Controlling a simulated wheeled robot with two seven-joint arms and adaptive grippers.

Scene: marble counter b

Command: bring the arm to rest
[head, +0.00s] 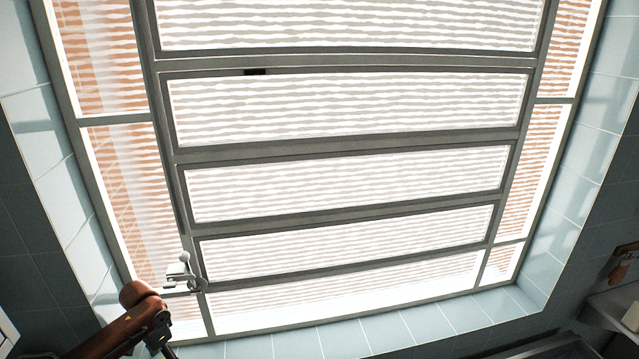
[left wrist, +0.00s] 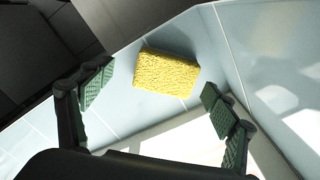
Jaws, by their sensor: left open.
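My left gripper (left wrist: 157,80) is open in the left wrist view, with its green-padded fingers spread wide and nothing between them. A yellow sponge (left wrist: 167,73) lies on pale blue tiles beyond the fingertips, and no finger appears to touch it. In the head view my left arm (head: 125,325), orange-brown and dark, comes in at the bottom left corner. Its gripper cannot be made out there. My right gripper is in neither view.
A large grey-framed window (head: 345,140) with ribbed panes fills most of the head view. Its metal handle (head: 185,272) shows close to my left arm. Pale blue tiles (head: 400,325) edge the window. A light shelf-like thing (head: 612,305) stands at the lower right.

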